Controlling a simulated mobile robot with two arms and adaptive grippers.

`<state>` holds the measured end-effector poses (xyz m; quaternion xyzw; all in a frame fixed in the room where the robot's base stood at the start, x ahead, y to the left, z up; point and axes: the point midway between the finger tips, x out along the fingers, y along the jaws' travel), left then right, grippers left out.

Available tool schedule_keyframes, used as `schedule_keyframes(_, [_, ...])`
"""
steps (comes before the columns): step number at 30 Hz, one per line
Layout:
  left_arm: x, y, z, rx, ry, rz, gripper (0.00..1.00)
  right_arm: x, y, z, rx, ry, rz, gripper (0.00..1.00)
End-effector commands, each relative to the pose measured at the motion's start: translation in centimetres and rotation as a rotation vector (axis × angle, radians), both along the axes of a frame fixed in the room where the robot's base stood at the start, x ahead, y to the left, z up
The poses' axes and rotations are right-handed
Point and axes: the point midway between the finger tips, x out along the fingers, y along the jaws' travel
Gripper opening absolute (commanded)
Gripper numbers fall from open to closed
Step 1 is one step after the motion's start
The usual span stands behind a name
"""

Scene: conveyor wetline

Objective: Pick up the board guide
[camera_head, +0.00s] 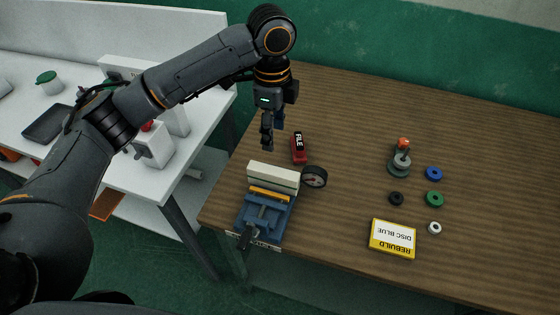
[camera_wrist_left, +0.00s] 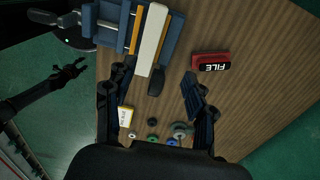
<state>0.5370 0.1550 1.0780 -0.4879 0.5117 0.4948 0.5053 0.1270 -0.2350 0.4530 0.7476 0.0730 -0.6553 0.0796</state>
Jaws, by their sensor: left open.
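Nothing in view is labelled as the board guide, and I cannot tell for certain which object it is. A long cream-white block (camera_head: 272,178) lies along the blue vise (camera_head: 262,217), beside a yellow-orange strip; it also shows in the left wrist view (camera_wrist_left: 151,40). My left gripper (camera_head: 272,134) is open and empty, pointing down above the table behind the vise.
A red FILE-labelled object (camera_head: 299,148) and the gauge (camera_head: 314,177) stand close to the vise. A white bench (camera_head: 205,60) stands left.

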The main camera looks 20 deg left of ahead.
Motion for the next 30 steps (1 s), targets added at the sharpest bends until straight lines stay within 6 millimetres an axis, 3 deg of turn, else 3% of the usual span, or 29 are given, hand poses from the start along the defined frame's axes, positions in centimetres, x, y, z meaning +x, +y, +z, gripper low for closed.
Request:
schedule_keyframes(4, [-0.2,0.0,-2.2,0.001,0.005,-0.001,0.55,-1.7,0.0,0.4,-0.001,0.023,0.0,0.4])
schedule_keyframes(9, [-0.2,0.0,-5.6,0.001,0.004,0.001,0.55,-5.8,-0.3,0.7,-0.007,0.086,0.0,0.4])
schedule_keyframes(12, [-0.2,0.0,-7.1,0.0,0.003,0.001,0.55,-6.7,-0.3,0.9,-0.007,0.097,0.0,0.4])
schedule_keyframes(14, [-0.2,0.0,-7.7,0.0,0.001,0.001,0.55,-6.4,-0.3,0.9,-0.007,0.093,0.0,0.4])
schedule_keyframes(22, [-0.6,-0.1,-9.9,0.001,0.003,0.0,0.55,-1.9,0.3,2.3,0.003,0.024,-0.001,0.4])
schedule_keyframes(30, [-0.8,-0.2,-13.3,0.0,0.0,0.001,0.55,-3.0,0.3,2.9,0.002,0.042,-0.002,0.4])
